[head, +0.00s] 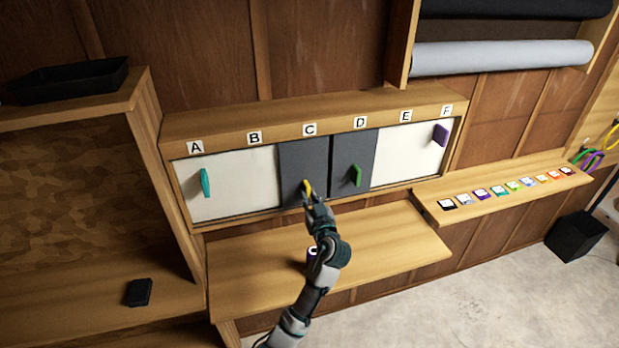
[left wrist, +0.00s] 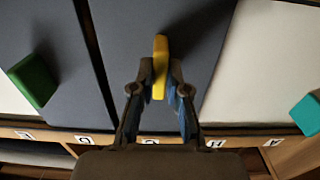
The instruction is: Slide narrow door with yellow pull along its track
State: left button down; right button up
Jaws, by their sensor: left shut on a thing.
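The narrow dark grey door (head: 293,165) with the yellow pull (head: 307,187) stands under label C in the wall cabinet in the head view. My left gripper (head: 313,197) is at that pull. In the left wrist view the left gripper (left wrist: 160,77) has its fingers on both sides of the yellow pull (left wrist: 160,55), shut on it, with the grey door (left wrist: 215,35) behind. The cabinet's track is partly hidden by the gripper and arm. My right gripper is not in view.
A grey door with a green pull (head: 355,175) stands just right, under D. White doors with a teal pull (head: 206,183) and a purple pull (head: 441,135) flank them.

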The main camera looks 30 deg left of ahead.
aim_at(295, 188)
pick_arm(q)
jog(key=shift+s+a+r, duration=0.2)
jog(key=shift+s+a, duration=0.85)
jog(key=shift+s, duration=0.05)
jog(key=s+a+p, duration=0.2)
jog(key=s+a, duration=0.5)
jog(key=s, duration=0.1)
jog(key=shift+s+p, duration=0.15)
jog(key=shift+p, duration=0.15)
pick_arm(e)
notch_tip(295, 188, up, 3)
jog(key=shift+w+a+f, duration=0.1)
pick_arm(q)
jog(key=shift+w+d, duration=0.2)
jog(key=shift+w, duration=0.05)
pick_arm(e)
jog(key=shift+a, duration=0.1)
pick_arm(q)
jog(key=c, duration=1.2)
grip_release()
jog(key=shift+f, duration=0.1)
jog(key=shift+w+a+f, duration=0.1)
jog(key=shift+a, duration=0.05)
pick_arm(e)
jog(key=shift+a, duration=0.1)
pick_arm(q)
jog(key=v, duration=0.7)
jog(key=shift+d, duration=0.25)
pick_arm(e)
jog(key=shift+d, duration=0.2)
